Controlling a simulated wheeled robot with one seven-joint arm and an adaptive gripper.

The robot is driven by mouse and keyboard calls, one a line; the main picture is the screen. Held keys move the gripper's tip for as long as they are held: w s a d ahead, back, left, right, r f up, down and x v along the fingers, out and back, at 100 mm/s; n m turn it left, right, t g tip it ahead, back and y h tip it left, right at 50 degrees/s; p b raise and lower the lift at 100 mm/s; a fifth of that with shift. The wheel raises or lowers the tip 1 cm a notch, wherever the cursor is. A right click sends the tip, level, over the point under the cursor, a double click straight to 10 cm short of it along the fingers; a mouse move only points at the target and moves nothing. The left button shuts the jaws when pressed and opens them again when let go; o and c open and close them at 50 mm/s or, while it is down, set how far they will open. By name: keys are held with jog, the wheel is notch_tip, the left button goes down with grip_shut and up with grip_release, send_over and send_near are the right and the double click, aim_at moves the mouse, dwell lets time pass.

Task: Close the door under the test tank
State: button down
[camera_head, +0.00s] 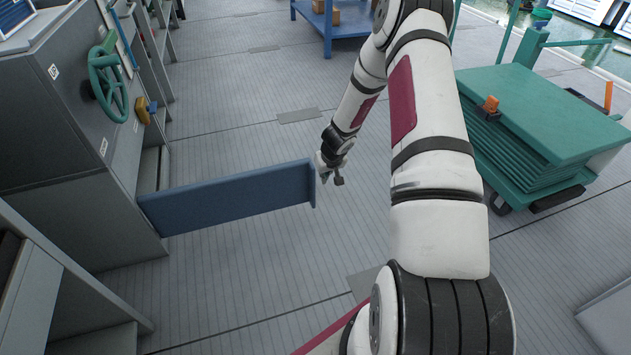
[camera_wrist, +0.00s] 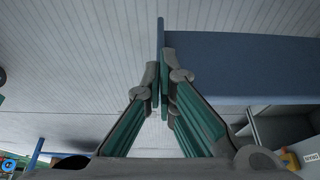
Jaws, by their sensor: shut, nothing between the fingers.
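The blue door (camera_head: 235,198) stands wide open, sticking out from the grey tank cabinet (camera_head: 75,150) over the floor. Its hinged edge is at the cabinet's lower front, and its free edge points right. My gripper (camera_head: 335,180) is just right of the door's free edge; I cannot tell whether they touch. In the wrist view the door (camera_wrist: 240,70) fills the upper right, and my shut, empty fingers (camera_wrist: 163,85) are at its left edge. The opening behind the door shows only in part.
A cart with green panels (camera_head: 540,110) stands at the right. A blue shelf (camera_head: 335,25) is at the back. The floor around the door is clear.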

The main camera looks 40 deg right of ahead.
jog(key=w+d+f+b, duration=0.1)
jog(key=w+d+f, duration=0.1)
jog(key=w+f, duration=0.5)
jog(key=shift+f+b, duration=0.4)
jog(key=shift+f, duration=0.55)
jog(key=shift+w, duration=0.2)
